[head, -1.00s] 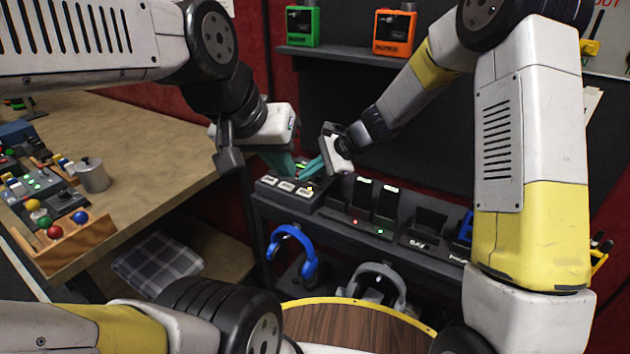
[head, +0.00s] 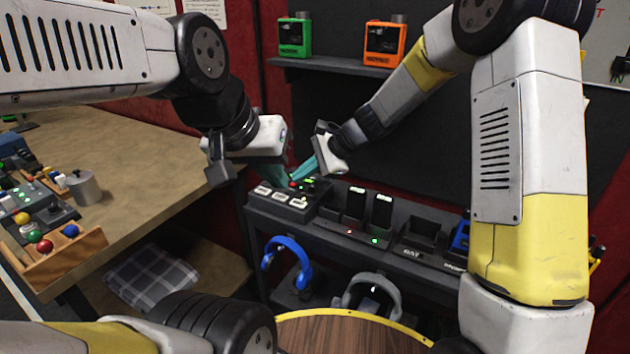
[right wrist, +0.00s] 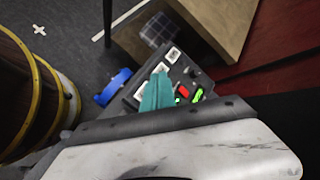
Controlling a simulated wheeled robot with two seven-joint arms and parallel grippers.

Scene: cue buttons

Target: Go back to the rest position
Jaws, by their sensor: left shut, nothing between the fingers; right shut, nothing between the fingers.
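My left gripper (head: 282,174) has teal fingers and hangs just over the back of the button box. My right gripper (head: 303,172) is close beside it, its teal fingers pointing down to the left at the same box. Both are shut and empty. The dark button box (head: 283,203) has several white buttons along its front and red and green lights behind them. In the right wrist view the box (right wrist: 185,77) lies beyond the teal fingers of my right gripper (right wrist: 158,80). Whether the fingertips touch the box is unclear.
The dark shelf bench (head: 330,233) holds charging devices (head: 381,212). A blue headset (head: 287,262) and a grey headset (head: 369,297) are below. A round wooden top (head: 350,333) stands in front. A wooden table (head: 130,165) is at left. Green and orange devices (head: 384,44) sit on an upper shelf.

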